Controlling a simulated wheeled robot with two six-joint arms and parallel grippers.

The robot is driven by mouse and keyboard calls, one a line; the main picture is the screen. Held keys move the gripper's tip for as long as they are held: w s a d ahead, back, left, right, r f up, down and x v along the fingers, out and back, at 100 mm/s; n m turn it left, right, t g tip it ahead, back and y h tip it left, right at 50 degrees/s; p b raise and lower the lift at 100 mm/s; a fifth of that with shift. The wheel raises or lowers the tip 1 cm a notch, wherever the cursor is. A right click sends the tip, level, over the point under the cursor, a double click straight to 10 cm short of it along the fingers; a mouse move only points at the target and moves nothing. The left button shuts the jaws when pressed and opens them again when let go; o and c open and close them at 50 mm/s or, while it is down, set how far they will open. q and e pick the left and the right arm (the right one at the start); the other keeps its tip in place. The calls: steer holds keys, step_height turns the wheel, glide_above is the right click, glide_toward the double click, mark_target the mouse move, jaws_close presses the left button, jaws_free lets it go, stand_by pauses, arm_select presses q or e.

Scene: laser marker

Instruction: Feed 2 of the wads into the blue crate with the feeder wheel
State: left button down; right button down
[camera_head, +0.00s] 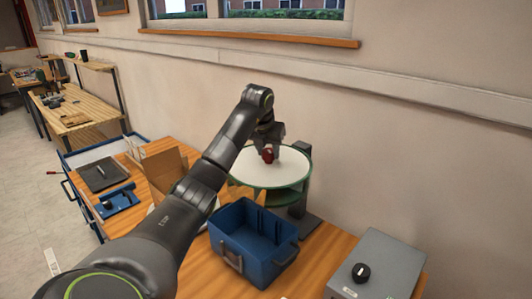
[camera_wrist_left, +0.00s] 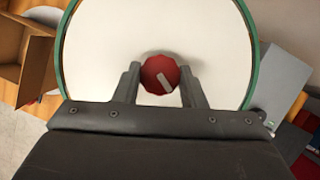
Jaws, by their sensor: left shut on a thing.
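The feeder wheel (camera_head: 290,172) is a round white disc with a green rim on a stand at the back of the table. It fills much of the left wrist view (camera_wrist_left: 100,55). My left gripper (camera_head: 268,158) is over the disc. Its fingers, also in the left wrist view (camera_wrist_left: 160,88), are shut on a red faceted lump (camera_wrist_left: 158,72) with a pale bar on it. I cannot tell whether the lump is a wad or touches the disc. The blue crate (camera_head: 255,268) stands in front of the wheel; I see no wads in its visible part. My right gripper is out of view.
An open cardboard box (camera_head: 160,172) stands left of my arm, its contents hidden. A grey box with a black knob (camera_head: 375,265) is at the front right. A dark tablet-like slab (camera_head: 100,173) and a blue tray (camera_head: 117,202) lie at the left. The wall is close behind the wheel.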

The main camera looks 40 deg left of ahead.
arm_select(q)
steer(key=shift+n, duration=0.4)
steer(key=shift+d+n+y, duration=0.1)
steer(key=shift+n+y, duration=0.2)
steer(key=shift+n, duration=0.2)
steer(key=shift+w+r, duration=0.1)
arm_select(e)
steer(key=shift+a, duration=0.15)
arm_select(q)
steer(key=shift+n, duration=0.4)
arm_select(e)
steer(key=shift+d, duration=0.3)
arm_select(q)
steer(key=c, duration=0.9)
jaws_free()
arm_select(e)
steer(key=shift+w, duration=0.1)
